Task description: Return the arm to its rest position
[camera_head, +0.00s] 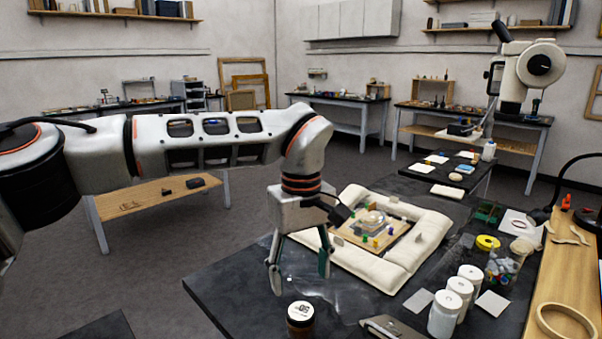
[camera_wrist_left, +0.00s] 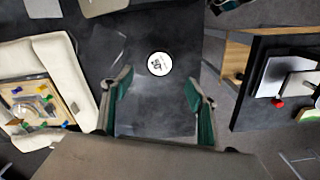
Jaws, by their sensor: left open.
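My left gripper (camera_head: 298,268) hangs pointing down over the left part of the dark worktable (camera_head: 235,287). Its two fingers are spread apart with nothing between them. In the left wrist view, the open fingers (camera_wrist_left: 158,105) show green inner pads above the bare dark tabletop. A small jar with a white label on its lid (camera_head: 300,315) stands in front of the gripper, apart from it; it also shows in the left wrist view (camera_wrist_left: 159,64). My left arm stretches in from the left at mid height. My right gripper is not clearly seen in either view.
A cream padded frame (camera_head: 350,262) around a wooden board (camera_head: 372,236) lies just right of the gripper. White jars (camera_head: 444,312), a yellow tape roll (camera_head: 487,242) and small bottles stand further right. Open floor lies left of the table.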

